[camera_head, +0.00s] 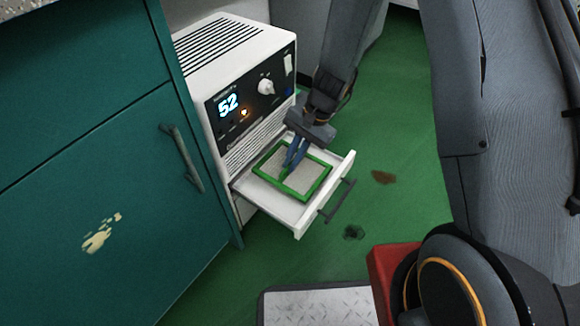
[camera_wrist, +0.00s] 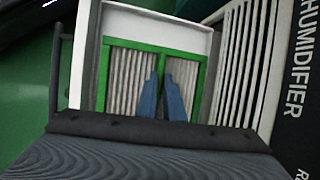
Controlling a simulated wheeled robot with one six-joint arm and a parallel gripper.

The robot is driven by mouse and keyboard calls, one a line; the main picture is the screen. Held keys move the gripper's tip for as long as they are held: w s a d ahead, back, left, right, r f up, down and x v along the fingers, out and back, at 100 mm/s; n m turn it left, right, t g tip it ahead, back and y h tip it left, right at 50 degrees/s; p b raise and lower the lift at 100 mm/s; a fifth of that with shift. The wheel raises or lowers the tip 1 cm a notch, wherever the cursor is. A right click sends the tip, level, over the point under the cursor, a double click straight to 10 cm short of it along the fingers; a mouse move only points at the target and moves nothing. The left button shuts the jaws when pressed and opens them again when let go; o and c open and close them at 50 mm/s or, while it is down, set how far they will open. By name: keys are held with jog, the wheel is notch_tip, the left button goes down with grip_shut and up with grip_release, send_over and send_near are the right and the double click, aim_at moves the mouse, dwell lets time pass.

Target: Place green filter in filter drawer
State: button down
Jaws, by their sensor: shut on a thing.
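The green filter (camera_head: 306,185) is a green-framed panel with pale pleated material and a middle bar. It lies in or just over the open filter drawer (camera_head: 298,217), inside the drawer's walls. The drawer is white with a dark handle and is pulled out from the dehumidifier's lower front. My gripper (camera_head: 288,172) comes down from above, its blue fingers shut on the filter's middle bar. In the wrist view the filter (camera_wrist: 106,75) sits inside the white drawer rim (camera_wrist: 150,27), and the fingers (camera_wrist: 163,85) meet the middle bar. I cannot tell whether the filter touches the drawer floor.
The white dehumidifier (camera_head: 220,55) has a lit display reading 52 and a knob. A teal cabinet (camera_head: 100,170) stands close on its left. The green floor (camera_head: 400,190) right of the drawer is clear, with dark stains. A metal tread plate (camera_head: 320,308) is at the bottom.

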notch_tip(320, 180, down, 2)
jog(key=shift+f+b, duration=0.1)
jog(key=shift+b, duration=0.25)
jog(key=shift+w+a+f, duration=0.1)
jog(key=shift+a+f, duration=0.05)
jog(key=shift+b, duration=0.3)
jog(key=shift+f, duration=0.15)
jog(key=c, duration=1.9)
grip_release()
jog(key=shift+o, duration=0.2)
jog(key=p+v, duration=0.5)
jog(key=v, duration=0.7)
jog(key=s+a+r+n+h, duration=0.2)
jog(key=s+a+r+n, duration=0.45)
jog(key=s+r, duration=0.4)
jog(key=s+a+r+n+t+h, duration=0.1)
jog(key=s+a+r+n+t, duration=0.1)
jog(key=s+r+n, duration=0.5)
jog(key=s+r, duration=0.3)
jog(key=s, duration=0.3)
jog(key=shift+s, duration=0.4)
